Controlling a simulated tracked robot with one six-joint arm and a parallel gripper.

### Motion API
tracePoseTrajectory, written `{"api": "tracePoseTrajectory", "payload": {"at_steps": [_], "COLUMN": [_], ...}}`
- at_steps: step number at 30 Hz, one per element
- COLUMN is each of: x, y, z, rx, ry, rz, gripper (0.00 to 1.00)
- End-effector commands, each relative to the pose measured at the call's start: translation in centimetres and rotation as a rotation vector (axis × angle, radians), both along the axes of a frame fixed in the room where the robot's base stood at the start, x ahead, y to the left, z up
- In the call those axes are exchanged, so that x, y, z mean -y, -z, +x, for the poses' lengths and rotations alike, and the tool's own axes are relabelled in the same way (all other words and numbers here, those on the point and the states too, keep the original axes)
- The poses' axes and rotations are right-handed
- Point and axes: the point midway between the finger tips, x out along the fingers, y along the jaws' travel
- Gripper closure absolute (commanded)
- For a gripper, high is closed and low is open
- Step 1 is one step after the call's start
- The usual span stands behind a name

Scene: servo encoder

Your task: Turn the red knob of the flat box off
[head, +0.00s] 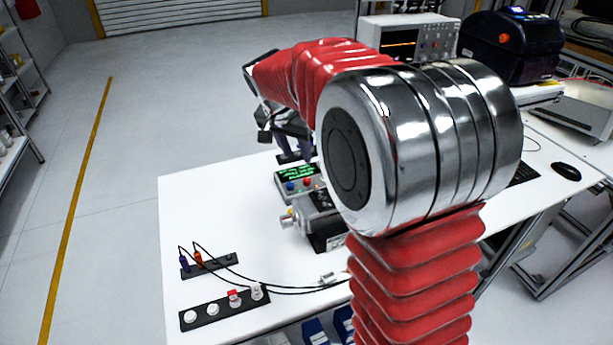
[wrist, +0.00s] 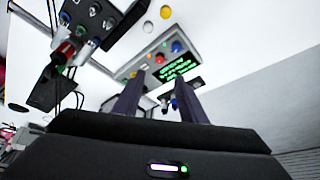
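The flat box (head: 283,176) is grey with a green-lit display, and it lies on the white table, partly behind my arm. Its red knob (head: 307,181) sits beside a blue knob (head: 291,187). In the wrist view the red knob (wrist: 160,58) sits between a blue knob and an orange one, beside the display. My gripper (head: 296,154) is above the box on its display side. In the wrist view my gripper's two dark fingers (wrist: 157,88) are apart. They appear clear of the red knob, which is beyond their tips. The knob's exact angle is too small to read.
A grey motor-like device (head: 310,214) stands close in front of the box. Black strips with sockets and plugs (head: 222,308) and cables lie at the front left. An oscilloscope (head: 408,40) and a dark printer-like unit (head: 512,45) stand behind.

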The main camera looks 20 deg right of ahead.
Motion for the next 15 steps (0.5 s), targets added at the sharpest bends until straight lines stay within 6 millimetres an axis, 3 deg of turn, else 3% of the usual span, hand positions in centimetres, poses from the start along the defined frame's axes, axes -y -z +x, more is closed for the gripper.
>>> {"api": "tracePoseTrajectory", "payload": {"at_steps": [5,15], "x": [0.4,1.8], "y": [1.1,5.7], "z": [0.2,1.4], "rx": [-0.003,-0.003], "ry": [0.001,0.001], "rz": [0.0,0.0], "gripper": [0.62,0.62]}}
